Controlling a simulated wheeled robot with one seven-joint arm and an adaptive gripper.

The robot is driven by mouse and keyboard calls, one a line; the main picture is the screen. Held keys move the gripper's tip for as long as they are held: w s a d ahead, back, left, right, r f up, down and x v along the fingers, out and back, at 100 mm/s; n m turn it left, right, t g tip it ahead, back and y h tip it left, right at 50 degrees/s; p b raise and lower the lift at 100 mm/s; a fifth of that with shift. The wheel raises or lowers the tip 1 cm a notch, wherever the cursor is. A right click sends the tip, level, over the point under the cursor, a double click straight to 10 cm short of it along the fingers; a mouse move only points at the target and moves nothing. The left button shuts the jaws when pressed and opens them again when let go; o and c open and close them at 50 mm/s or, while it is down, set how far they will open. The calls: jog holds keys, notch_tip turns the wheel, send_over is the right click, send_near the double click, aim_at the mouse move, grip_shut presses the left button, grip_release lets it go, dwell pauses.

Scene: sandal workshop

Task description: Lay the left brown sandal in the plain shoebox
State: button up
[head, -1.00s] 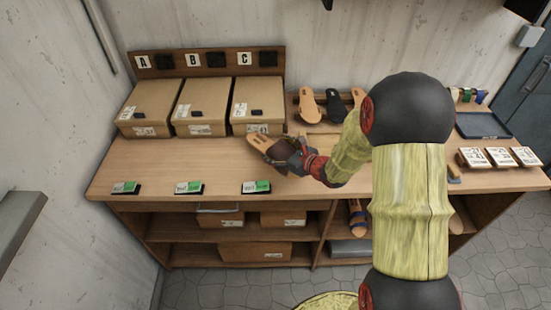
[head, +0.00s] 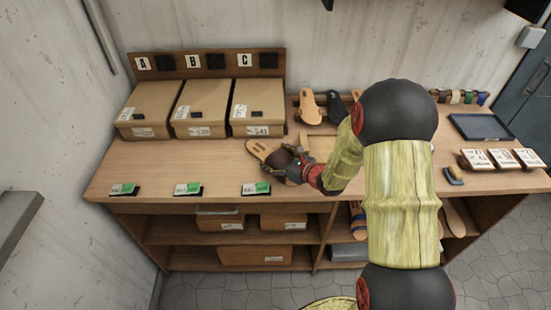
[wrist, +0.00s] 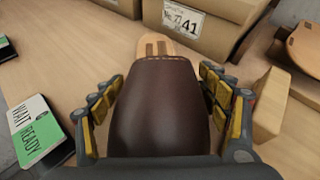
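The brown sandal (head: 259,147) has a tan footbed and a broad dark brown strap. It is over the bench front, below box C, with its toe toward the upper left. My gripper (head: 290,161) is around its strap. In the wrist view the strap (wrist: 160,105) fills the space between my fingers, which lie close along both sides. Whether its sole touches the bench is hidden. Three cardboard shoeboxes, A (head: 150,101), B (head: 202,99) and C (head: 256,98), stand at the back left, lids shut. I cannot tell which is the plain one.
Green-and-white cards (head: 188,189) lie along the front edge. A shallow wooden tray (head: 322,146) is right of my gripper, with more sandals (head: 310,105) behind it. A blue tray (head: 480,126) and white cards (head: 502,157) are at the right. Bare bench lies before the boxes.

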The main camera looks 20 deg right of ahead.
jog(key=shift+o, duration=1.2)
